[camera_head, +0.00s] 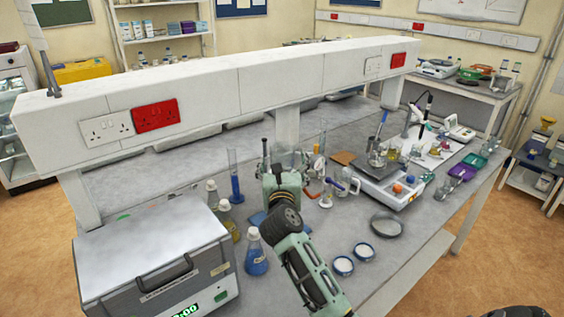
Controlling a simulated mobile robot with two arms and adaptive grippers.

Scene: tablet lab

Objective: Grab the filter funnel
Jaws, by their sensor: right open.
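My right gripper (291,160) reaches in from the bottom over the middle of the grey bench, pointing away from the camera. Its jaws are open, with one finger at the left and one at the right. Clear glassware (297,157) shows at the far side of the gripper, around its fingers. I cannot tell for sure whether this is the filter funnel, or whether the gripper touches it, because the gripper hides part of that spot. My left gripper is not in view.
A grey heating unit (155,260) is at the left front. A hotplate (385,184), black dish (386,225) and white dishes (343,266) are to the right. A white socket rail (215,90) runs above.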

